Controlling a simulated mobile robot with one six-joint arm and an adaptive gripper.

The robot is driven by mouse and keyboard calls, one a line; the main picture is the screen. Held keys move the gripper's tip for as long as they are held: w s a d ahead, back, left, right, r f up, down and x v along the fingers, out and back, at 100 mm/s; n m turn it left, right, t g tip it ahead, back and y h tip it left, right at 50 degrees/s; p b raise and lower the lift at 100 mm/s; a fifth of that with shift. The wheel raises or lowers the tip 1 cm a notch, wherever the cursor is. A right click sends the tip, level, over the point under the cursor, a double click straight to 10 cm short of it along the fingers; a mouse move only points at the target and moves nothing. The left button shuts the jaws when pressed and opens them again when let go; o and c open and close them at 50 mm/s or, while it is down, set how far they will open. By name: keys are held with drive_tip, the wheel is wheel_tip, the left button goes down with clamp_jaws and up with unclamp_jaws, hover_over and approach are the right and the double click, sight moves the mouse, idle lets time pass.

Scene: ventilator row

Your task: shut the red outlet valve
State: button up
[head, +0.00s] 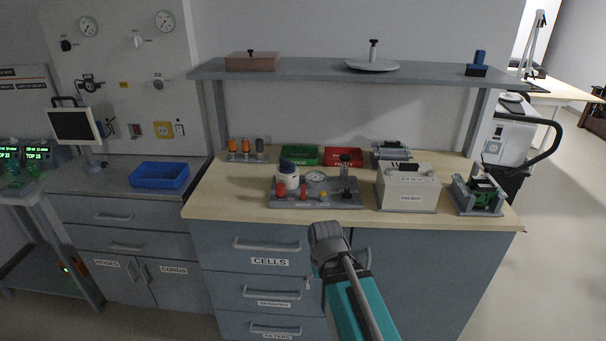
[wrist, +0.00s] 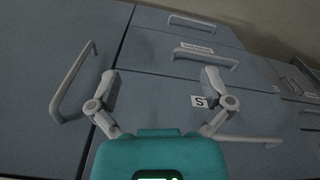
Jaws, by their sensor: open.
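A grey test panel (head: 330,203) lies on the wooden bench top in the head view. Two red knobs stand on it, one at the left (head: 281,190) and one near the middle (head: 305,192). I cannot tell which is the outlet valve or whether it is open. A white jar with a blue top (head: 287,173), a round gauge (head: 316,177) and a black-topped part (head: 346,188) share the panel. My gripper (wrist: 160,85) is open and empty in the wrist view, facing the drawer fronts. It is low, in front of the bench, apart from the panel.
A white box (head: 408,190) and a green-and-grey device (head: 478,193) stand right of the panel. Green (head: 300,155) and red (head: 343,157) bins sit behind. A shelf (head: 345,77) overhangs the bench. Drawer handles (head: 267,244) jut out in front.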

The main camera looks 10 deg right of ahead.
wheel_tip(320, 180, up, 16)
drive_tip(key=w+r+p, duration=0.1)
drive_tip(key=w+p, duration=0.1)
drive_tip(key=p, duration=1.3)
wheel_tip(320, 180, up, 12)
drive_tip(key=n+p, duration=1.3)
drive_tip(key=n, duration=0.2)
hover_over(303, 189)
drive_tip(key=shift+d+f+b, duration=0.1)
drive_tip(key=shift+f+b, duration=0.05)
drive_tip(key=shift+b, duration=0.25)
wheel_tip(303, 189, down, 14)
drive_tip(key=b, duration=1.3)
drive_tip(key=shift+r, duration=0.25)
